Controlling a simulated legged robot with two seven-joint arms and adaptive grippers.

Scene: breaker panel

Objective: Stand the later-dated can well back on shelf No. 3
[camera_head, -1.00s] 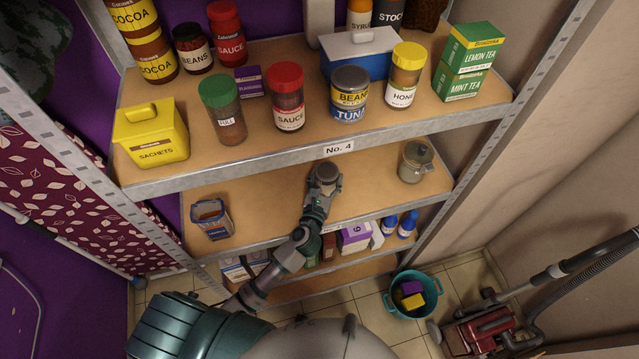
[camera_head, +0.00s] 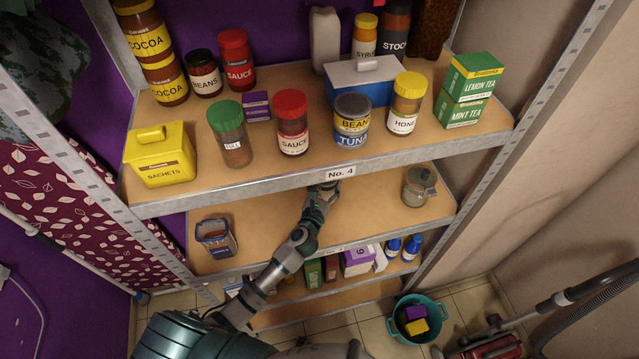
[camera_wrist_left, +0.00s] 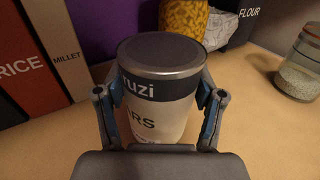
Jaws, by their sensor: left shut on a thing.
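My left gripper (camera_head: 325,187) reaches under the edge of shelf No. 4, over the shelf below it (camera_head: 265,222). In the left wrist view its fingers (camera_wrist_left: 160,112) are shut on an upright can (camera_wrist_left: 158,88) with a grey lid, a dark band ending in "ruzi" and a pale label ending in "ARS". No date is readable on the can. In the head view the can is hidden by the upper shelf. Whether the can touches the shelf board cannot be told. My right gripper is not in view.
Behind the can stand RICE (camera_wrist_left: 18,65) and MILLET (camera_wrist_left: 60,50) boxes, a pasta jar (camera_wrist_left: 183,17) and a FLOUR pack (camera_wrist_left: 236,24). Shelf No. 4's edge (camera_head: 250,186) overhangs the arm.

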